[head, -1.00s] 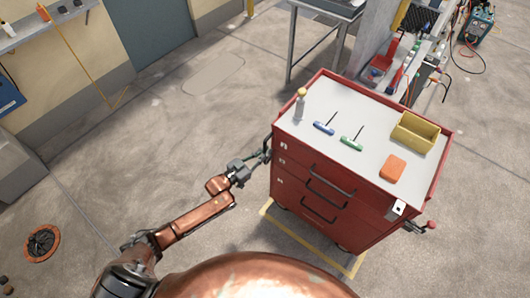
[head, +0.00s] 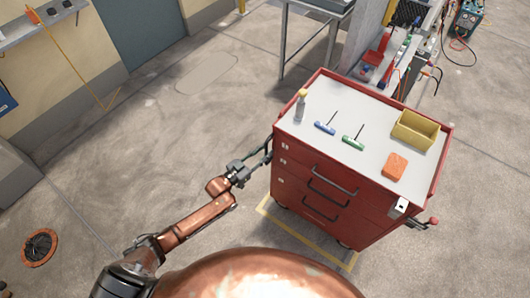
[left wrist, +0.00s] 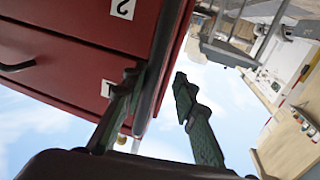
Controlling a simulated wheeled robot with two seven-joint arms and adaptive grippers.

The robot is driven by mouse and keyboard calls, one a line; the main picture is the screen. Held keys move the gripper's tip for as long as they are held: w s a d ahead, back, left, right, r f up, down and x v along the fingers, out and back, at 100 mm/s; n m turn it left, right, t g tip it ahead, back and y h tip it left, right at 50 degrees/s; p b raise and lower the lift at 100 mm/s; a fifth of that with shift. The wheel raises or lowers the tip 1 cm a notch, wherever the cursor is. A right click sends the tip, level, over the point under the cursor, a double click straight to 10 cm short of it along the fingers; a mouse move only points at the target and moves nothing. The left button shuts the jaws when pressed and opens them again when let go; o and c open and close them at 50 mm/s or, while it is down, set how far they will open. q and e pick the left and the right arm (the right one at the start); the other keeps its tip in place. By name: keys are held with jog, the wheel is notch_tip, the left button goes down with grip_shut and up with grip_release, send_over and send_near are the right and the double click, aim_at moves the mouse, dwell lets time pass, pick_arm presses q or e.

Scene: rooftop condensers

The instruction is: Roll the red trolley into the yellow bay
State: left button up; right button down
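The red trolley (head: 320,200) stands upright at right of centre in the head view, with a pale top and several dark drawer handles. Yellow floor lines of the bay (head: 305,239) show along its near side, with a corner at each end. The trolley hides the rest of the bay, so I cannot tell if all wheels are inside. My left gripper (head: 262,156) is at the dark bar on the trolley's left side. In the left wrist view its fingers (left wrist: 160,95) are apart, with the dark bar (left wrist: 164,55) beside the left finger. My right gripper is not in view.
On the trolley top are a spray bottle (head: 300,106), blue (head: 325,128) and green (head: 353,143) T-handled tools, a yellow bin (head: 415,129) and an orange block (head: 395,167). A metal table (head: 310,15) and equipment stand behind. An orange ring (head: 39,248) lies left. The floor at left is mostly clear.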

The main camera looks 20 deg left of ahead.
pick_arm(q)
jog(key=shift+o, duration=0.5)
jog(key=shift+s+a, duration=0.1)
jog(key=shift+a, duration=0.05)
jog(key=v, duration=1.2)
